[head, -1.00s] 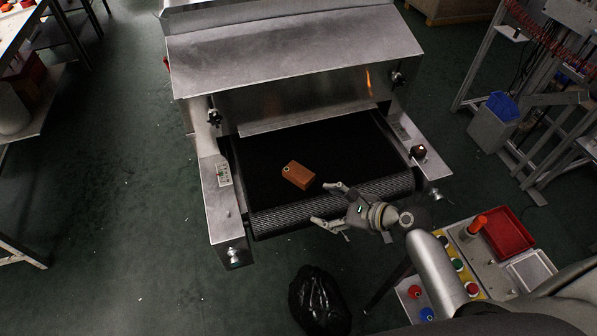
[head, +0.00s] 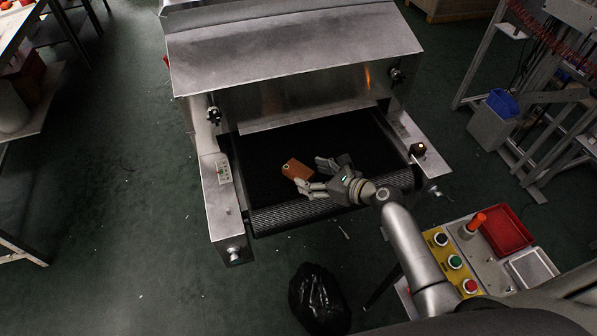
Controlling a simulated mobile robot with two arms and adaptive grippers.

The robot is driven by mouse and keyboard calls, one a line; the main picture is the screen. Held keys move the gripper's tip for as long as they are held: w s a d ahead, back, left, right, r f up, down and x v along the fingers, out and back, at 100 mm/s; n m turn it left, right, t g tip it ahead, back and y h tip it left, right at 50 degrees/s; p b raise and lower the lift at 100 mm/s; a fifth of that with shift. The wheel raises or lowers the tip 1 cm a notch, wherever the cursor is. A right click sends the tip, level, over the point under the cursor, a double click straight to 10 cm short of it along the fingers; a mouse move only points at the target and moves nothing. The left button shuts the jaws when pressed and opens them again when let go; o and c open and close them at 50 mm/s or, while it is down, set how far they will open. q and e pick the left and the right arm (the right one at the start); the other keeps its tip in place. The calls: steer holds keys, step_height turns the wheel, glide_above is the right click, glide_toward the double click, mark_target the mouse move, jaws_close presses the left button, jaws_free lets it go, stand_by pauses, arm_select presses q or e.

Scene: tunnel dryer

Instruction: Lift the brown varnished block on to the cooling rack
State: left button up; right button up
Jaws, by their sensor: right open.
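The brown varnished block (head: 295,168) lies on the black conveyor belt (head: 262,150) in front of the dryer mouth. My right gripper (head: 307,173) is open, with its fingers pointing up and left at the block. One finger is close to the block's lower right side and the other is to its right. I cannot tell whether a finger touches the block. My left gripper is not in view. I cannot make out a cooling rack for certain.
The metal dryer hood (head: 290,62) rises behind the belt, with side rails left and right. A control panel with buttons (head: 455,262) and a red tray (head: 506,231) stand at lower right. A black bag (head: 318,298) lies on the floor in front.

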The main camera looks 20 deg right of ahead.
mark_target(303, 172)
steer(key=x, duration=0.3)
steer(key=shift+w+f, duration=0.15)
steer(key=shift+w, duration=0.05)
steer(key=shift+c, duration=0.4)
steer(key=c, duration=1.1)
steer(key=shift+r, duration=0.2)
